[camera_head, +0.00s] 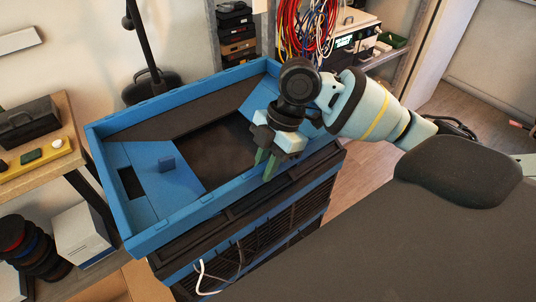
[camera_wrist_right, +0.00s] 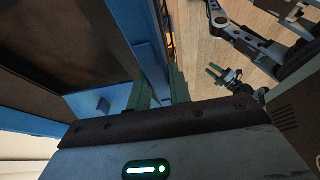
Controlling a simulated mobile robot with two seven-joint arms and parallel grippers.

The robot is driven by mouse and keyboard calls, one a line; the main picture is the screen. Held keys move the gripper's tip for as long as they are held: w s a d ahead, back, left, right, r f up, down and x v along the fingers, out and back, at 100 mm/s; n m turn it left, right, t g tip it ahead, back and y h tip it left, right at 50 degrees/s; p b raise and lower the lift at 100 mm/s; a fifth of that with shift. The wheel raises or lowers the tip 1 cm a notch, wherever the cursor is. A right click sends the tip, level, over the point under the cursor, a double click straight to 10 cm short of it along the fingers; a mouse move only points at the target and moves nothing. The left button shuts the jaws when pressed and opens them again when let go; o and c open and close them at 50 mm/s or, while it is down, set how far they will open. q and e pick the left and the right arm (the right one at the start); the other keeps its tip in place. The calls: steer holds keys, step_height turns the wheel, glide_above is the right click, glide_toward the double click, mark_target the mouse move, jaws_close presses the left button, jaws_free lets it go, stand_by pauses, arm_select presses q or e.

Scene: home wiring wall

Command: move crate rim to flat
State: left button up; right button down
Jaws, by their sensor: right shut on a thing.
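The blue crate (camera_head: 190,212) sits on top of a dark stack, with its open side up. Its rim looks skewed against the stack below, but I cannot tell how far it is tilted. My right gripper (camera_head: 266,164) reaches down over the crate's near long rim, toward its right end. Its green fingers are shut on the rim. The right wrist view shows these fingers (camera_wrist_right: 160,92) around the blue wall (camera_wrist_right: 149,45). My left gripper (camera_wrist_right: 217,71) shows small in the right wrist view, away from the crate, with its green fingers apart and empty.
The black crate stack (camera_head: 250,235) stands directly below, with white cables (camera_head: 200,275) hanging at its front. A wooden shelf (camera_head: 40,165) with a toolbox is at the left. A rack with coiled cables (camera_head: 305,25) stands behind. Open floor (camera_head: 345,200) shows at the right.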

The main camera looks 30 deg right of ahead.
mark_target(260, 204)
step_height(260, 204, down, 9)
steer(key=shift+s+f+b, duration=0.1)
steer(key=shift+f+b, duration=0.05)
steer(key=shift+b, duration=0.45)
steer(key=shift+f, duration=0.35)
steer(key=c, duration=1.6)
jaws_free()
steer(key=o, duration=0.3)
steer(key=shift+r, duration=0.2)
steer(key=v, duration=0.7)
steer(key=shift+d+r, duration=0.15)
steer(key=shift+r, duration=0.15)
